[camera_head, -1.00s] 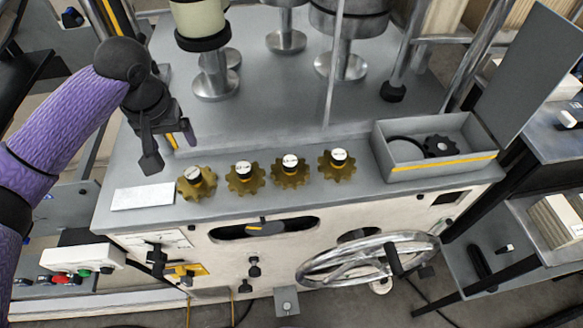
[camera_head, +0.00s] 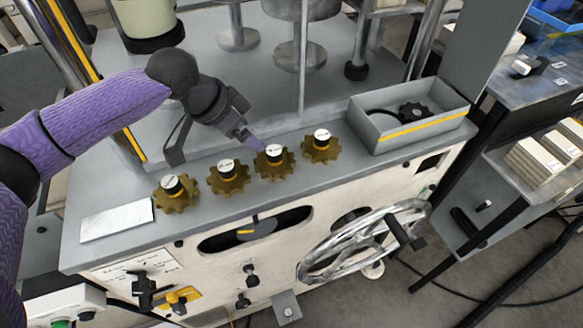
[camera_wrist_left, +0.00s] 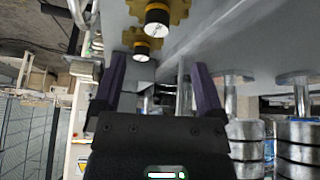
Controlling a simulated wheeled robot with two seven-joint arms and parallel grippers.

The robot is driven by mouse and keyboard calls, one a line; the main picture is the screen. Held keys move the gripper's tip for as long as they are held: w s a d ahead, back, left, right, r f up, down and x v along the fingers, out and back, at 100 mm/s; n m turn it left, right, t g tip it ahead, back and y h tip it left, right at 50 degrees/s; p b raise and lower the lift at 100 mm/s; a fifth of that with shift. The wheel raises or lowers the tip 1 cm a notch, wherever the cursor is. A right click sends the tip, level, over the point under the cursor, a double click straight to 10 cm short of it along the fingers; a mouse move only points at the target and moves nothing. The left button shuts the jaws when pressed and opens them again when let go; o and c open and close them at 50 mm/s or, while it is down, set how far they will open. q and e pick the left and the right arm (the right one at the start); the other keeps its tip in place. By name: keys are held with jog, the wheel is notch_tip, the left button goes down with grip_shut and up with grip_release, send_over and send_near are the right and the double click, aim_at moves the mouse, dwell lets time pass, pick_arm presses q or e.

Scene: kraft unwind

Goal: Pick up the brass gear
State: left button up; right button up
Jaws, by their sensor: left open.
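Several brass gears stand in a row on the grey machine top, each with a black hub and white cap. In the head view they run from the left gear (camera_head: 167,203) through the second gear (camera_head: 228,187) and third gear (camera_head: 287,168) to the right gear (camera_head: 329,155). My left gripper (camera_head: 214,150) is open and empty above and behind the row, its fingers spread near the second and third gears. The left wrist view shows the open fingers (camera_wrist_left: 160,82) with two gears clearly ahead, one (camera_wrist_left: 176,12) nearer the top edge. My right gripper is out of view.
A grey open box (camera_head: 440,128) with dark gears inside stands right of the row. A white plate (camera_head: 117,219) lies at the left. Metal rollers and a thin upright rod stand behind. A handwheel (camera_head: 318,262) sticks out from the front panel.

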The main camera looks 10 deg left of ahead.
aim_at(273, 151)
pick_arm(q)
jog(key=b+x, duration=0.1)
jog(key=x, duration=0.2)
jog(key=b+x, duration=0.1)
jog(key=x, duration=0.3)
jog(key=b+x, duration=0.1)
jog(key=x, duration=0.2)
jog(key=shift+w+d+f, duration=0.1)
jog(key=shift+d, duration=0.3)
grip_shut()
